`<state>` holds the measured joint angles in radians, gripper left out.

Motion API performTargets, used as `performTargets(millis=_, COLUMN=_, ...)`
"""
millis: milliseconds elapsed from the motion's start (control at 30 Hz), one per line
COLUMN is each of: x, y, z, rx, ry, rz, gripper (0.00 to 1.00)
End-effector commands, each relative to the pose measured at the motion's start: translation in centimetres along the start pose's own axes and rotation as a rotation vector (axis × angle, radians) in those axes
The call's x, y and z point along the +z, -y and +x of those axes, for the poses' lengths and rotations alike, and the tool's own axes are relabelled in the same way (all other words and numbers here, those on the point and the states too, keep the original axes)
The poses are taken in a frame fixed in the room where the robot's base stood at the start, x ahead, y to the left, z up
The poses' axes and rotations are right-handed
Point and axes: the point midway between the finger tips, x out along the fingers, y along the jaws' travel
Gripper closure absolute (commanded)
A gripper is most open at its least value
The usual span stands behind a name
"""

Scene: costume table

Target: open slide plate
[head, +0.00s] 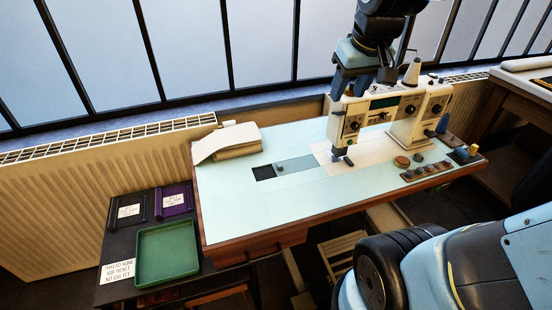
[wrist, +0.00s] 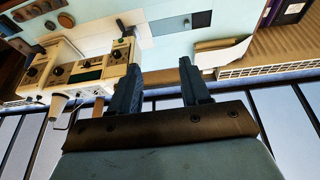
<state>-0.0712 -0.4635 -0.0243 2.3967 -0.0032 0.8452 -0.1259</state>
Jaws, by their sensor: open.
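The slide plate (head: 306,163) is a grey-blue strip set into the pale blue sewing table top, left of the machine's needle area. A small knob (head: 281,167) is near its left end, and a dark rectangular opening (head: 264,172) lies directly left of it. In the wrist view the slide plate (wrist: 168,26) and the dark opening (wrist: 201,19) are upside down, near the top. My gripper (wrist: 158,76) is open and empty, its fingers apart. In the head view my gripper (head: 351,86) is up behind the sewing machine's head, away from the plate.
The white sewing machine (head: 408,103) stands at the table's right, between my gripper and the front. Folded cloth (head: 228,142) lies at the back left. A green tray (head: 167,250) is on a low dark table. The table top around the plate is clear.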

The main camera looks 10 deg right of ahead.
Motion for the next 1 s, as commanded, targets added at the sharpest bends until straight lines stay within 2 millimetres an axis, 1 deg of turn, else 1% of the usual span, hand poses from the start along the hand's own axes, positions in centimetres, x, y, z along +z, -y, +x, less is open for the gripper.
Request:
performTargets(millis=33, x=-1.1, y=0.3, z=1.1, rx=-0.006, ry=0.023, rz=-0.025, gripper=0.53)
performTargets(millis=200, x=-4.1, y=1.1, z=4.6, rx=-0.025, ry=0.081, rz=-0.103, gripper=0.53)
performTargets(millis=367, x=-6.6, y=2.2, z=8.4, rx=-0.043, ry=0.134, rz=-0.179, gripper=0.53)
performTargets(millis=500, x=-8.4, y=3.4, z=12.1, rx=-0.06, ry=0.182, rz=-0.244, gripper=0.53)
performTargets(millis=667, x=-10.0, y=4.9, z=16.8, rx=-0.08, ry=0.234, rz=-0.32, gripper=0.53)
performTargets(millis=800, x=-11.0, y=6.3, z=21.0, rx=-0.097, ry=0.278, rz=-0.384, gripper=0.53)
performTargets(millis=900, x=-11.3, y=7.3, z=23.6, rx=-0.109, ry=0.305, rz=-0.425, gripper=0.53)
performTargets(millis=1000, x=-11.4, y=8.0, z=25.7, rx=-0.117, ry=0.325, rz=-0.455, gripper=0.53)
